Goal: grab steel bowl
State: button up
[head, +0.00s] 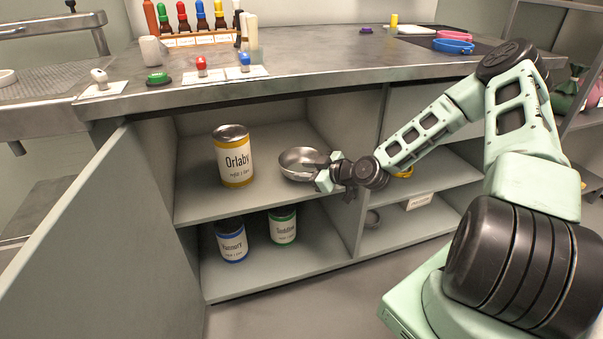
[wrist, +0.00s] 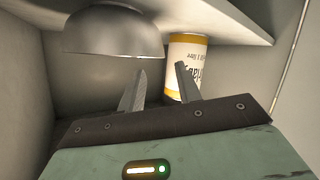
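The steel bowl (head: 297,158) stands upright on the upper shelf of the open cabinet, right of the Orlaby can. My gripper (head: 318,172) is at the bowl's right side. In the wrist view, which looks upside down, the bowl (wrist: 113,32) is at the upper left, above the left finger. The gripper (wrist: 158,80) shows two spread fingers there with nothing between them. The bowl looks off to one side of the gap. I cannot tell whether a finger touches it.
The Orlaby can (head: 233,157) stands left of the bowl and shows behind the right finger in the wrist view (wrist: 187,60). Two cans (head: 231,240) stand on the shelf below. The cabinet door (head: 100,240) is open at left. A divider (head: 372,150) stands close to my gripper.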

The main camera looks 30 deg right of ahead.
aim_at(285, 170)
jog(key=shift+x, duration=0.8)
jog(key=b+x, duration=0.1)
jog(key=x, duration=0.1)
jog(key=b+x, duration=0.1)
jog(key=x, duration=0.1)
jog(key=shift+f, duration=0.35)
jog(key=shift+w+a+f, duration=0.1)
jog(key=shift+w+a, duration=0.05)
jog(key=shift+w, duration=0.35)
grip_shut()
